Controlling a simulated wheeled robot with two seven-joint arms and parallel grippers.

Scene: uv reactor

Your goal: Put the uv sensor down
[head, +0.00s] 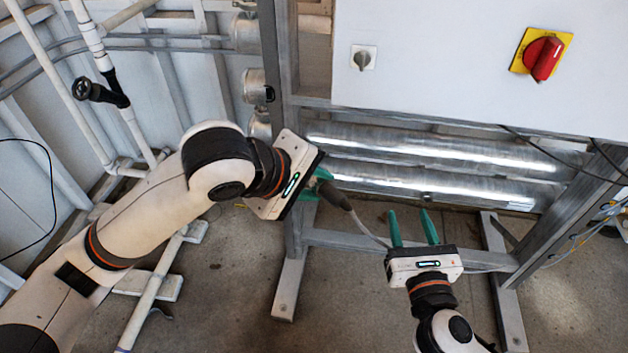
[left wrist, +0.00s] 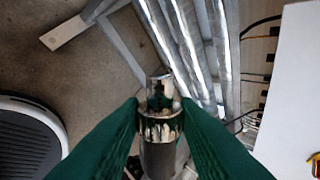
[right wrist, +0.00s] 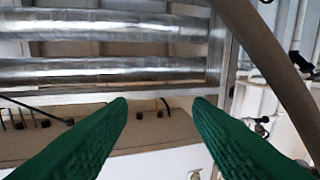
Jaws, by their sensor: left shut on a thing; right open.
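The uv sensor (left wrist: 160,125) is a shiny metal cylinder with a dark body, held between the green fingers of my left gripper (left wrist: 160,118) in the left wrist view. In the head view my left gripper (head: 318,182) is shut on it beside the frame's left post, and a dark cable end (head: 338,198) hangs from it to the lower right. The sensor's body is mostly hidden there by the gripper. My right gripper (head: 415,228) is open and empty, below the reactor tubes, with its fingers pointing up. Its spread fingers also show in the right wrist view (right wrist: 160,100).
Shiny reactor tubes (head: 430,165) run across the grey metal frame (head: 290,285). A white cabinet (head: 440,60) with a red rotary switch (head: 541,58) is above. White pipes with a black valve handle (head: 84,89) stand at left. Concrete floor (head: 230,270) is partly clear below.

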